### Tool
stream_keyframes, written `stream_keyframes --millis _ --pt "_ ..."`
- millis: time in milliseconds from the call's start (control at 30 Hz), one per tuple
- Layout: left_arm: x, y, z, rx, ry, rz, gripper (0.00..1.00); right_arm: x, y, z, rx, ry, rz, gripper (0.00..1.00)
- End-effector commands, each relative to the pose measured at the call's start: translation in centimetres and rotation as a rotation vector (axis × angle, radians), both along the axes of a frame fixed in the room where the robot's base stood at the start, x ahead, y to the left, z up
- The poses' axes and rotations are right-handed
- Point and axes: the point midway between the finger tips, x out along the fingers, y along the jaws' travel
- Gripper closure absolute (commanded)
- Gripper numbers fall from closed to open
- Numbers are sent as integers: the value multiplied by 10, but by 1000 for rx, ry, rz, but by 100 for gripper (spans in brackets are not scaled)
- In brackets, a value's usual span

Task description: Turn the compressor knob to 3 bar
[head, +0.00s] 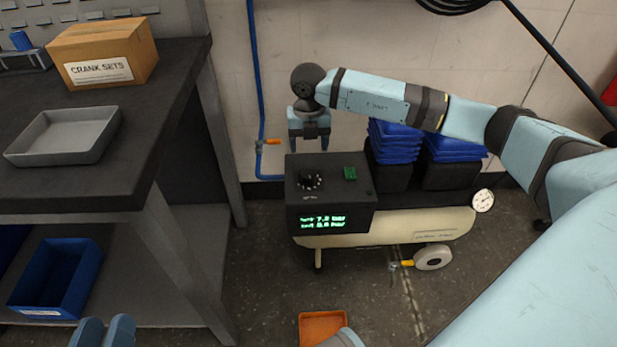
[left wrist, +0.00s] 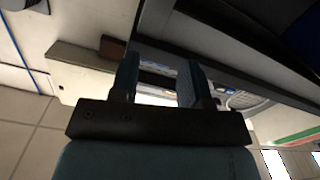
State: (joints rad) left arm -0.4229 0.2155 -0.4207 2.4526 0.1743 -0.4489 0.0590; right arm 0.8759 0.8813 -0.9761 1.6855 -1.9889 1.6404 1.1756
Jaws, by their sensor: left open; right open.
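The compressor has a dark control box (head: 331,197) on a cream tank (head: 400,228). A black knob (head: 309,180) with pale marks around it sits on the box's top. The green display (head: 323,222) on the front has two small lines, seemingly about 7.2 bar above and 0.0 bar below. My right gripper (head: 310,146) points down with open, empty fingers, above and behind the knob in the picture, apart from it. My left gripper (head: 103,332) is at the bottom left, far from the compressor. Its open, empty fingers also show in the left wrist view (left wrist: 158,78).
A green switch (head: 350,173) is beside the knob. A workbench at left holds a grey tray (head: 62,150) and a crank sets box (head: 103,53). An orange bin (head: 322,326) is on the floor in front.

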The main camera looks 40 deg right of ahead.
Motion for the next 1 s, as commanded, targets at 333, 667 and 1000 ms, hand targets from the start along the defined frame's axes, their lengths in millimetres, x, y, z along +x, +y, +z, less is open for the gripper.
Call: stream_keyframes --millis 333,667,1000 --pt "5 2 -30 73 17 -25 57 0 1 -78 4 3 2 33" --pt "11 5 -25 115 -53 -19 57 0 1 -102 4 0 2 33" --pt "11 5 -24 114 -55 -19 57 0 1 -102 4 0 3 53"
